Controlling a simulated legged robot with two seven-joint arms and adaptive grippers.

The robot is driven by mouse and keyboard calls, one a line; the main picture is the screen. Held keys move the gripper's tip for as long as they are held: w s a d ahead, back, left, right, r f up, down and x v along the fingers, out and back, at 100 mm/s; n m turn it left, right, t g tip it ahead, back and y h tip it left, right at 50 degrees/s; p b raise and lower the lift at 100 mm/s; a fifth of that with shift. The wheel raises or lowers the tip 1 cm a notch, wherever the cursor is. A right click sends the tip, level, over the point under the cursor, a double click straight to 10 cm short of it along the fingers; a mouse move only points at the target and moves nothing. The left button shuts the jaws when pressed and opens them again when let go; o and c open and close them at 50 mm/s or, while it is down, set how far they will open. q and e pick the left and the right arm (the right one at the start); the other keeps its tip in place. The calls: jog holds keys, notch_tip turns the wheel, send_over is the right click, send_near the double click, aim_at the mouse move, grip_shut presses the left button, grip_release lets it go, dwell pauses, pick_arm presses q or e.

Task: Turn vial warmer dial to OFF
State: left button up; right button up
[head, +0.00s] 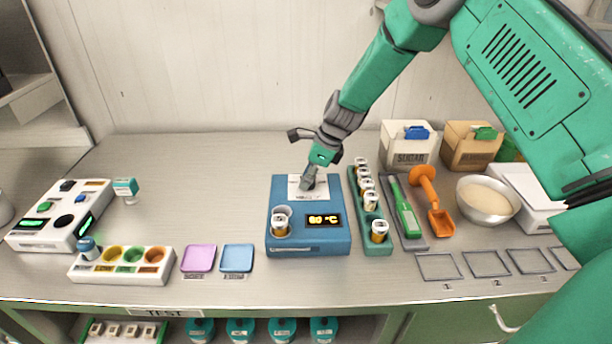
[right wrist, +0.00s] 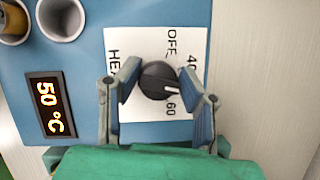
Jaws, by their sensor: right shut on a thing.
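The blue vial warmer (head: 283,246) stands mid-table, with a lit display (head: 324,220) on its front. The display reads 50 °C in the right wrist view (right wrist: 50,106). The black dial (right wrist: 157,80) sits on a white label (right wrist: 133,104) marked OFF, 40 and 60. Its white pointer lies between the 40 and 60 marks. My right gripper (head: 308,184) reaches down over the label and hides the dial in the head view. In the right wrist view its fingers (right wrist: 162,88) are shut on the dial, one on each side. My left gripper is out of view.
A vial (head: 281,226) sits in the warmer's left well; an empty well shows beside it in the wrist view (right wrist: 61,18). A green vial rack (head: 374,247) stands close right. Blue (head: 237,257) and pink (head: 198,258) pads lie left. The table behind the warmer is clear.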

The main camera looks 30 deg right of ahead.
jog(key=n, duration=0.1)
jog(key=n+g+p, duration=0.1)
jog(key=n, duration=0.1)
jog(key=shift+s+d+f+n+y, duration=0.15)
jog(key=shift+n+y, duration=0.15)
jog(key=n+g, duration=0.1)
jog(key=n, duration=0.2)
jog(key=shift+n+g, duration=0.3)
jog(key=shift+g, duration=0.1)
jog(key=n+g+b, duration=0.1)
jog(key=n, duration=0.3)
jog(key=shift+g+b, duration=0.3)
jog(key=shift+n+g+b, duration=0.6)
jog(key=shift+n+g, duration=0.1)
jog(key=shift+n, duration=1.5)
